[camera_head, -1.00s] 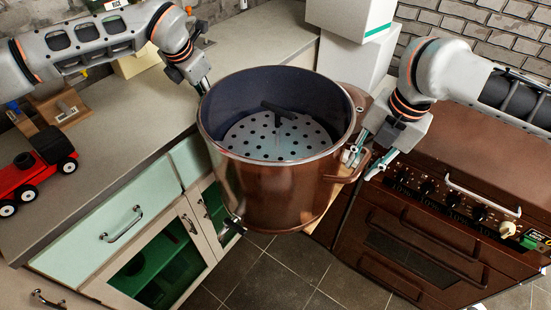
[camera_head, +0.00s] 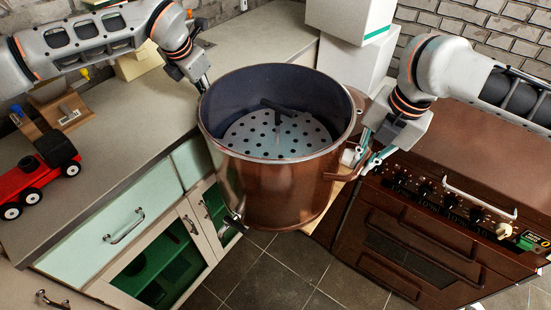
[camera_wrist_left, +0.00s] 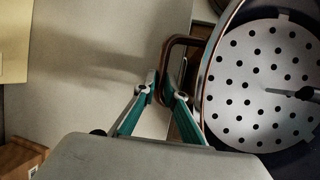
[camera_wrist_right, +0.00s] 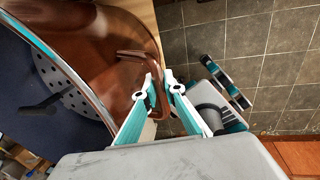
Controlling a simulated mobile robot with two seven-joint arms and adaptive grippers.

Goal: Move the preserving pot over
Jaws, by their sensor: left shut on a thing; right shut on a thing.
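The preserving pot (camera_head: 275,190) is large and copper-brown, with a dark blue inside and a perforated disc (camera_head: 278,135) with a black handle in it. It is upright in the middle of the head view, with a tap at its lower left. My right gripper (camera_head: 362,158) is shut on the pot's right handle, which shows clearly in the right wrist view (camera_wrist_right: 152,72). My left gripper (camera_wrist_left: 166,92) is shut on the other handle (camera_wrist_left: 172,62) in the left wrist view. In the head view the left fingertips are mostly hidden behind the pot's rim.
A grey counter (camera_head: 120,120) with green-fronted cabinets runs along the left, with a red toy truck (camera_head: 40,178) on it. A brown stove (camera_head: 440,225) stands at the right. White boxes (camera_head: 355,45) stand behind the pot. Tiled floor (camera_head: 270,275) shows below.

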